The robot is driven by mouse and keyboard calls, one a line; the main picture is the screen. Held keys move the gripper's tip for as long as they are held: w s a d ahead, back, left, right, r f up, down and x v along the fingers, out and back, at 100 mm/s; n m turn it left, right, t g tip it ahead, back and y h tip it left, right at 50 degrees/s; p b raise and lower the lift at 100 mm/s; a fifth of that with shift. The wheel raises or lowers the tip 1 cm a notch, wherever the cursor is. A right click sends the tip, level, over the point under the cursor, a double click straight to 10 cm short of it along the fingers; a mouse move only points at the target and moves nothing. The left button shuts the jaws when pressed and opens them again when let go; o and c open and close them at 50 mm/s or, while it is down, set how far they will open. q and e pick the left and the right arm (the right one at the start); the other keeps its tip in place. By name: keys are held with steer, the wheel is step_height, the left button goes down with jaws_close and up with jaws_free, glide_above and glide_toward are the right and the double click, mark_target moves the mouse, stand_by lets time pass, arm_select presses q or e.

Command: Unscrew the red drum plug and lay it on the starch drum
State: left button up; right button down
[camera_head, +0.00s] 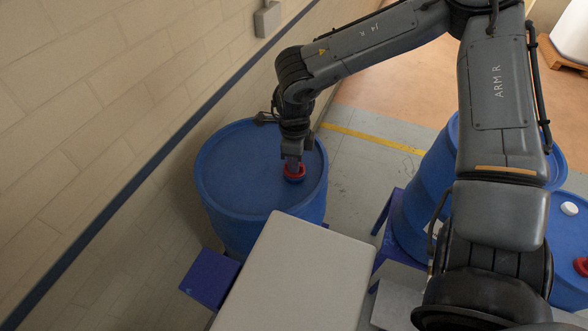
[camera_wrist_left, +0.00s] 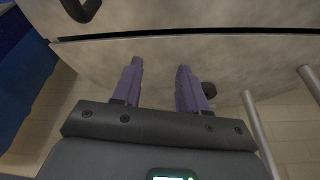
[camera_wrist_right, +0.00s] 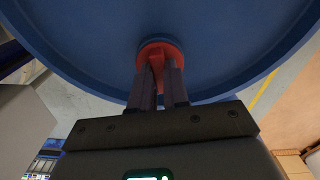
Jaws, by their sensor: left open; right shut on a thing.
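A blue drum (camera_head: 235,183) stands against the block wall, its round lid facing up. The red plug (camera_head: 295,174) sits at the right side of that lid. My right gripper (camera_head: 293,163) reaches down from above and is shut on the red plug. In the right wrist view the fingers (camera_wrist_right: 159,75) close on the raised grip of the red plug (camera_wrist_right: 160,50), which is at the blue lid (camera_wrist_right: 100,35). I cannot tell whether the plug is clear of its hole. My left gripper (camera_wrist_left: 160,82) is open and empty in front of a pale panel; it is outside the head view.
A grey box top (camera_head: 295,270) stands close in front of the drum. To the right are another blue drum (camera_head: 425,195) and a drum with a white cap (camera_head: 569,208) and a red plug (camera_head: 581,266). The wall (camera_head: 90,90) lies close on the left.

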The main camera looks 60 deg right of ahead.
steer(key=n, duration=0.5)
stand_by(0.5)
steer(key=shift+n+b, duration=0.3)
steer(key=shift+n, duration=0.8)
steer(key=n, duration=0.3)
